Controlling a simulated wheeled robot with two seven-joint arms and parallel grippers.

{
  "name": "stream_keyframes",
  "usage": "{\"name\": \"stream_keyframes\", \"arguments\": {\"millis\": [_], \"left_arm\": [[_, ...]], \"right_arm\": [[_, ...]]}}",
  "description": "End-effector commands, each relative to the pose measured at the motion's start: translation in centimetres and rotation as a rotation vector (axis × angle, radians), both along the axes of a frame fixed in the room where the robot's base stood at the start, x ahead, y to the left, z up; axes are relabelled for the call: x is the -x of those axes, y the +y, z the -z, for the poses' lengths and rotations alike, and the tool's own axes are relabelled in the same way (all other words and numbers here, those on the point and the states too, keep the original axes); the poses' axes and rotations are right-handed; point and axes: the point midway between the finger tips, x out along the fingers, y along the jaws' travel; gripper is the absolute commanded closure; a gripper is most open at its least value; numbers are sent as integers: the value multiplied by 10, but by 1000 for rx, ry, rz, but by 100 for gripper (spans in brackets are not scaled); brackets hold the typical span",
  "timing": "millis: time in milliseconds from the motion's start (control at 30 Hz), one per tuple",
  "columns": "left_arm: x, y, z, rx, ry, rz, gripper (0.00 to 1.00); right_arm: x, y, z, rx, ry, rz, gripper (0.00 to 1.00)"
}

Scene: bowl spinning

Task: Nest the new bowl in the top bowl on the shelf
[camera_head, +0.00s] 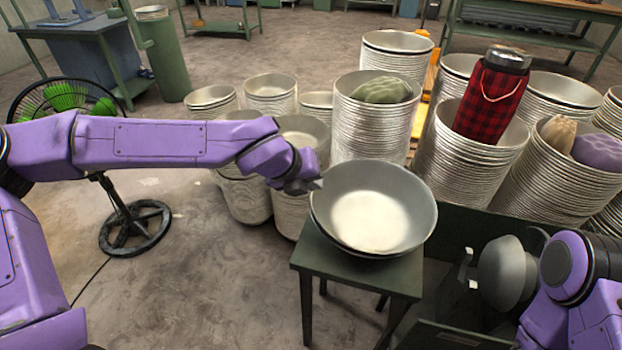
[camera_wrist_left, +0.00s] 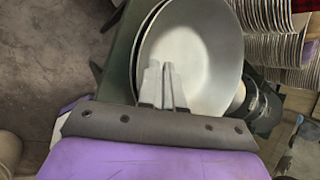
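A wide grey metal bowl (camera_head: 372,215) sits at the green stand, tilted a little, with its pale inside facing up. A second rim shows closely under its lower left edge, so it appears to lie in another bowl; the lower one is mostly hidden. The bowl also shows in the left wrist view (camera_wrist_left: 205,50), with the second rim (camera_wrist_left: 136,60) along its left side. My left gripper (camera_head: 314,184) is at the bowl's left rim. Its two fingers (camera_wrist_left: 163,68) are close together over the rim; whether they pinch it is unclear. My right gripper (camera_head: 472,268) is low at the right, its fingers unclear.
The green stand (camera_head: 318,262) holds the bowls. Tall stacks of metal bowls (camera_head: 372,128) stand close behind, some topped with a plaid flask (camera_head: 492,97) or rounded striped objects. A fan (camera_head: 135,228) stands at left. A dark green crate (camera_head: 490,220) is at right. Floor at lower left is clear.

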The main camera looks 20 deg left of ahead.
Motion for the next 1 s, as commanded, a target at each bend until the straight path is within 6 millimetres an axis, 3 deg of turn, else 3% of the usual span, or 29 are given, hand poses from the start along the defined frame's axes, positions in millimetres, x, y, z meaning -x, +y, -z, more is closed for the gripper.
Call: {"name": "stream_keyframes", "arguments": {"millis": [967, 1000], "left_arm": [[-8, -11, -8, 1, 0, 0, 100], [-8, -11, -9, 1, 0, 0, 82]], "right_arm": [[0, 0, -6, 0, 0, 0, 47], [0, 0, -6, 0, 0, 0, 47]]}}
